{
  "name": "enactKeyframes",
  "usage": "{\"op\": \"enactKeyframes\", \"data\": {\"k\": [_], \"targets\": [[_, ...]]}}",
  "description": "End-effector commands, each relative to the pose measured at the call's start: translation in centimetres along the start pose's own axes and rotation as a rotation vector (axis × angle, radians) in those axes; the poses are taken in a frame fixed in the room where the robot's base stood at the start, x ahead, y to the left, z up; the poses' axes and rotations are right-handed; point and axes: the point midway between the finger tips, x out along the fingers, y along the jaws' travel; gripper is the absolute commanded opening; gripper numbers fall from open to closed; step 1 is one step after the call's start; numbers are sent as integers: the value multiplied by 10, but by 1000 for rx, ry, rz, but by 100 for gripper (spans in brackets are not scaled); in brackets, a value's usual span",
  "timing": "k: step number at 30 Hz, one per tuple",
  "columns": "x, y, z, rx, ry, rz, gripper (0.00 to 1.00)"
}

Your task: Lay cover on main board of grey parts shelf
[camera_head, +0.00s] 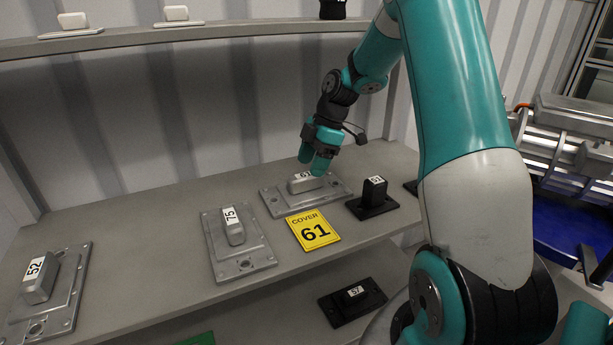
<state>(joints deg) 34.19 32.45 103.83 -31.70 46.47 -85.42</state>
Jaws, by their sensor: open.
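A flat grey metal cover (285,205) with a raised grip block lies on the main board (175,269) of the grey shelf. It is just behind the yellow label reading COVER 61 (314,230). The number on its block is partly hidden by my gripper. My gripper (317,172) is open and down at that block. I cannot tell whether its fingers touch the block.
Grey covers marked 75 (245,256) and 52 (67,291) lie to the left. A black part (372,207) stands close at the right. Another black part (350,304) lies on a lower level. An upper board (215,33) holds small white-topped parts.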

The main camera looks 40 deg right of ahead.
Motion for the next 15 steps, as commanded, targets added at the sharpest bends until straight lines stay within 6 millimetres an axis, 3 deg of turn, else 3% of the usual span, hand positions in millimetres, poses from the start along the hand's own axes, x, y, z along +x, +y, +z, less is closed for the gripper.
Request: {"op": "enactKeyframes", "data": {"k": [1,6,15], "targets": [[-14,1,0,0,-1,4,59],[-46,0,0,1,-1,4,59],[-65,0,0,1,0,-1,59]]}}
